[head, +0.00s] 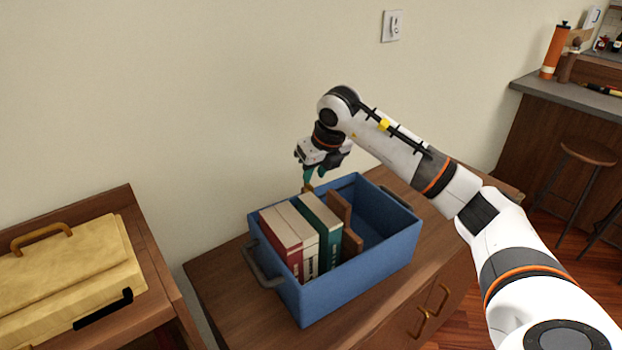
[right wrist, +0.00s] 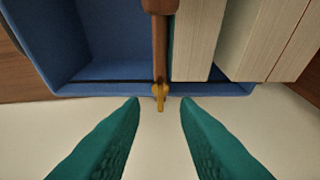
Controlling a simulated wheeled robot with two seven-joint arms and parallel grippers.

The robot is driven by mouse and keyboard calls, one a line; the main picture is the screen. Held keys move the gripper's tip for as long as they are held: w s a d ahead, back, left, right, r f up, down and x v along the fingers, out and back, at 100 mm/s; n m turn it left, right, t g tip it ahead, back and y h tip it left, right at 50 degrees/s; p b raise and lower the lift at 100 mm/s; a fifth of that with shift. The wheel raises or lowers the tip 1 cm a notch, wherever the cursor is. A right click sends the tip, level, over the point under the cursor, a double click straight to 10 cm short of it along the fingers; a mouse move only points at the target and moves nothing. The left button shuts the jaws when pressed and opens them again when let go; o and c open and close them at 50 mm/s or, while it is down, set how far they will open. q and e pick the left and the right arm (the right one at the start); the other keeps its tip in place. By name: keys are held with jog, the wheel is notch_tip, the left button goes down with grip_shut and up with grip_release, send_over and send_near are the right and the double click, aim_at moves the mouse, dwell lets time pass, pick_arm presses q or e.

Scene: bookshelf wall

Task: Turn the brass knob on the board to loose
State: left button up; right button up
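The brass knob (right wrist: 160,92) shows in the right wrist view as a small winged piece at the near end of a narrow brown wooden board (right wrist: 160,50). In the head view wooden board parts (head: 345,222) stand in the blue box, beside the books. The knob is a small brass spot (head: 308,188) just below my right gripper (head: 314,174). My right gripper's teal fingers (right wrist: 160,103) are apart, one on each side of the knob, with gaps on both sides. I cannot tell their depth relative to it. My left gripper is not in view.
The blue box (head: 355,285) with several upright books (head: 302,240) stands on a wooden cabinet (head: 225,290) against the wall. The box's right part is empty. A yellow case (head: 70,265) lies on a wooden stand at left. A light switch (head: 392,26) is above.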

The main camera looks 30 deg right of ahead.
aim_at(310, 185)
jog(key=x, duration=0.3)
jog(key=shift+w, duration=0.1)
jog(key=shift+w+f, duration=0.2)
jog(key=shift+f, duration=0.35)
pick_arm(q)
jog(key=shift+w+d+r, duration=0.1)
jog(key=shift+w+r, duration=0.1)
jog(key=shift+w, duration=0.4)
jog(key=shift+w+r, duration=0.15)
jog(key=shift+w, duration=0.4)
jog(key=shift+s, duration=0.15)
pick_arm(e)
jog(key=shift+c, duration=0.3)
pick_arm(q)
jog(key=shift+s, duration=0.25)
pick_arm(e)
grip_shut()
